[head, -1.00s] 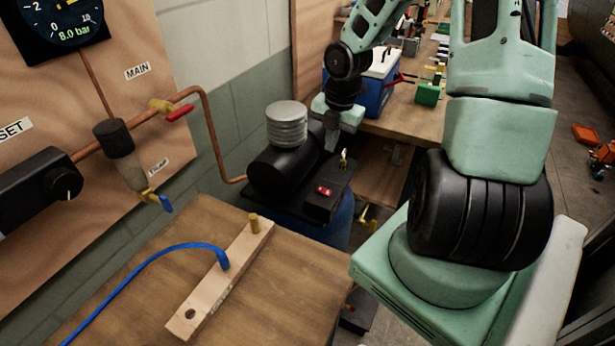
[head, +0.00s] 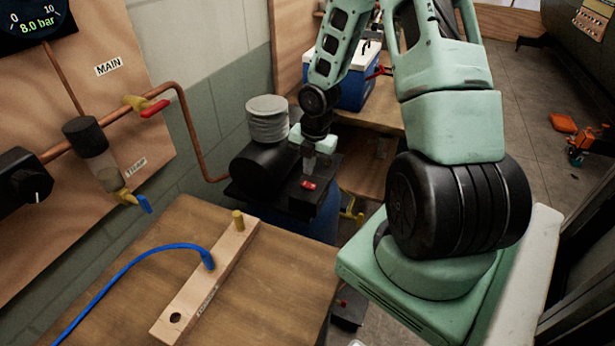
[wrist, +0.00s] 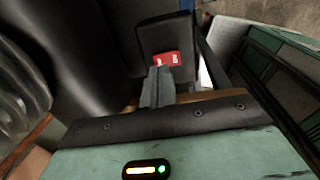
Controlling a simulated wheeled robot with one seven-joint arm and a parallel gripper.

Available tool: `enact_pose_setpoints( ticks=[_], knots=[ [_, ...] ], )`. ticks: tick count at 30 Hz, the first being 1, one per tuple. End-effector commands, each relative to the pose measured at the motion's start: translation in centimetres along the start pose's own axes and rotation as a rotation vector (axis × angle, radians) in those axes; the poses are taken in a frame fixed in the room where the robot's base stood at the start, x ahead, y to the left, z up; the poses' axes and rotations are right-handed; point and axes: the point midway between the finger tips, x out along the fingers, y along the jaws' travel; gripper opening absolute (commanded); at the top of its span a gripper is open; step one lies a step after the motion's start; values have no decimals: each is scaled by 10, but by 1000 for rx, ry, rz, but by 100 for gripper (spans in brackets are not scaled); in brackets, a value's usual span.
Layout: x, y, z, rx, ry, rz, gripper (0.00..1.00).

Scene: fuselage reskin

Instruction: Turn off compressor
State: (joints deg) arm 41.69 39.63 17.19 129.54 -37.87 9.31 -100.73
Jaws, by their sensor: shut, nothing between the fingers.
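The compressor (head: 262,165) stands behind the wooden bench, with a black motor, a grey ribbed cylinder on top and a blue tank below. Its red rocker switch (head: 308,184) sits on a black box on the near right side. The switch also shows in the wrist view (wrist: 167,59), just beyond the fingertips. My gripper (head: 308,172) points down over the switch box, close to the switch. In the wrist view the fingers (wrist: 158,76) are together with nothing between them. I cannot tell whether they touch the switch.
A wooden bench (head: 265,290) fills the front, bearing a wooden strip (head: 190,297) and a blue hose (head: 120,270). A copper pipe (head: 195,120) and red-handled valve (head: 150,107) run along the wall panel. A blue cooler (head: 357,90) stands behind my arm. The gauge (head: 35,22) reads 8.0 bar.

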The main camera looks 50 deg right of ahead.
Motion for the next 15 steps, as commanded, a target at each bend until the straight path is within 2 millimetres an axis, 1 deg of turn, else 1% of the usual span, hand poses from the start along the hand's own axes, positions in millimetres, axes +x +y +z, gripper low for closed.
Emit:
enact_pose_setpoints(
  ticks=[1,3,6,10,15],
  knots=[
    [9,0,-1,-3,2,-2,0],
    [18,0,-1,-2,2,-2,0],
    [27,0,-1,0,2,-1,0],
    [32,0,0,1,0,0,0],
    [34,0,0,1,0,0,0]
  ],
)
